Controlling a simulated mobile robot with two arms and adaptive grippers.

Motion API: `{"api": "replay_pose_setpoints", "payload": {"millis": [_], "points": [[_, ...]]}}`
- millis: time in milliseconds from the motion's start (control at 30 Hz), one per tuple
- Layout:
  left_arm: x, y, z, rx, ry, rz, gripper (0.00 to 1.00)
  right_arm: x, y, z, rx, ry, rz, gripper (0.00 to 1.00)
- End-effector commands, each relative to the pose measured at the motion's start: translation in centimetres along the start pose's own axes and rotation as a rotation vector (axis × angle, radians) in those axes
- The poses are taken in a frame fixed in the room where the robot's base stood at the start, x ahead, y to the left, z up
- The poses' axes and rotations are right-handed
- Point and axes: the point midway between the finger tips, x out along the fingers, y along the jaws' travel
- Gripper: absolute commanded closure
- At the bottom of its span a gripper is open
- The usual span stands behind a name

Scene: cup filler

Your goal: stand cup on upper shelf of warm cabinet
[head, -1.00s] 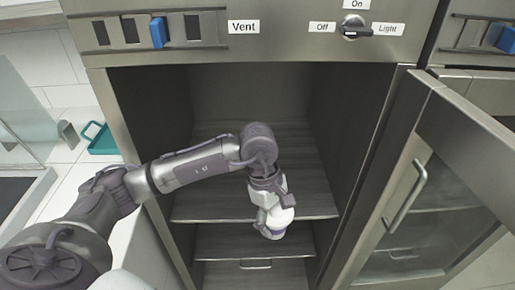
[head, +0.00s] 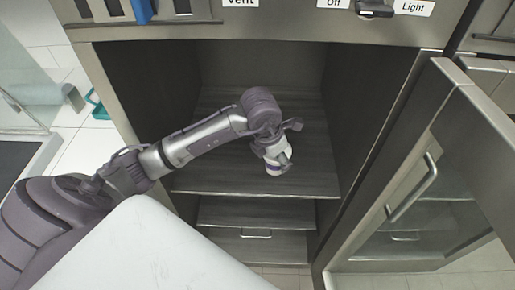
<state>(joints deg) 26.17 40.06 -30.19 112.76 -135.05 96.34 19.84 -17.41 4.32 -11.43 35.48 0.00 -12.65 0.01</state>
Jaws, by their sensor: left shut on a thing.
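The warm cabinet stands open in front of me. Its upper shelf (head: 235,180) is a dark, wood-grained board, and no other item shows on it. My left gripper (head: 275,158) reaches in over this shelf, right of the middle, and is shut on the cup (head: 275,170). The cup is small and white with a purple band, and the gripper hides most of it. I cannot tell whether its base touches the shelf. My right gripper is not in view.
A lower shelf (head: 225,211) and a drawer-like front with a handle (head: 256,237) lie below. The glass door (head: 425,215) hangs open at the right. Side walls and the control panel (head: 290,18) frame the opening. The shelf left of my gripper is bare.

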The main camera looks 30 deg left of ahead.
Motion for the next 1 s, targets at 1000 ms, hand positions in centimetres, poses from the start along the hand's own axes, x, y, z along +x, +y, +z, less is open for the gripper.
{"api": "replay_pose_setpoints", "payload": {"millis": [1000], "points": [[8.1,7.7,-3.0,0.004,-0.001,-0.001,0.70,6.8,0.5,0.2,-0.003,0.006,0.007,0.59]]}}
